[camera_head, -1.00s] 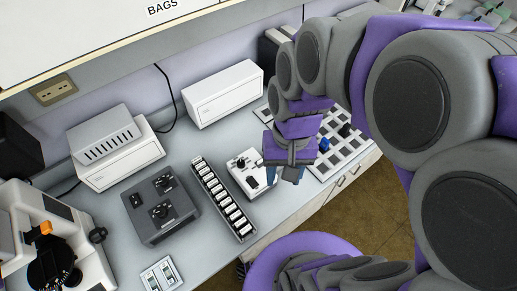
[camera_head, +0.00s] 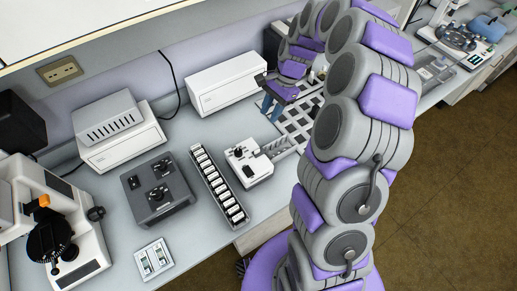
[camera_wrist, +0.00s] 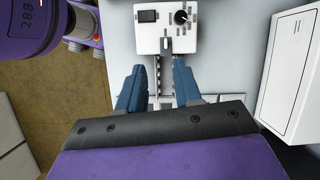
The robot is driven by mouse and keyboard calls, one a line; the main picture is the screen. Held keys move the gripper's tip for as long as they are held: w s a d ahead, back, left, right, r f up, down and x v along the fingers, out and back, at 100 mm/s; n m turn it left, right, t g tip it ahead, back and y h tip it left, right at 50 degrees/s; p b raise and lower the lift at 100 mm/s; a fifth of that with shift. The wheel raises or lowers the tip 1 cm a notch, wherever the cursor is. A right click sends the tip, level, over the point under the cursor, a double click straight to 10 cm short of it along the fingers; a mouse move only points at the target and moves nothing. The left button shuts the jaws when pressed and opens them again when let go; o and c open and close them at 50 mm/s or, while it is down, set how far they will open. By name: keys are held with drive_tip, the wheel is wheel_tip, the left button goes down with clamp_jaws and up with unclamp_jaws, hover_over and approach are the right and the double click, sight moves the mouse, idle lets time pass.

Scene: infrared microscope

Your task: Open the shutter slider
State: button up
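The shutter device is a small white box with a black knob and a black switch (camera_head: 243,171). It also shows at the top of the wrist view (camera_wrist: 150,32). A narrow grey notched slider bar (camera_head: 279,148) sticks out of its right side. In the wrist view the bar (camera_wrist: 158,75) runs down from the box, between my fingers in the picture. My gripper (camera_head: 271,106) has blue fingers, spread apart and empty in the wrist view (camera_wrist: 158,90). In the head view it appears above and behind the bar, apart from it. The bar's far end is partly hidden.
A row of small white blocks in a dark rack (camera_head: 219,186) and a grey knob box (camera_head: 159,188) stand left of the device. A long white box (camera_head: 226,83) is behind. A gridded tray (camera_head: 300,120) lies beyond the bar, partly covered by my arm.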

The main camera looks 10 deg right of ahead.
sight(257, 150)
drive_tip(key=shift+m, duration=0.8)
drive_tip(key=b+x, duration=0.1)
drive_tip(key=x, duration=0.5)
drive_tip(key=w+d+f+b+x, duration=0.1)
drive_tip(key=x, duration=0.6)
drive_tip(key=w+d+b+x, duration=0.1)
drive_tip(key=x, duration=0.5)
drive_tip(key=shift+w+d+f, duration=0.15)
drive_tip(key=shift+f, duration=0.15)
drive_tip(key=shift+c, duration=0.2)
clamp_jaws()
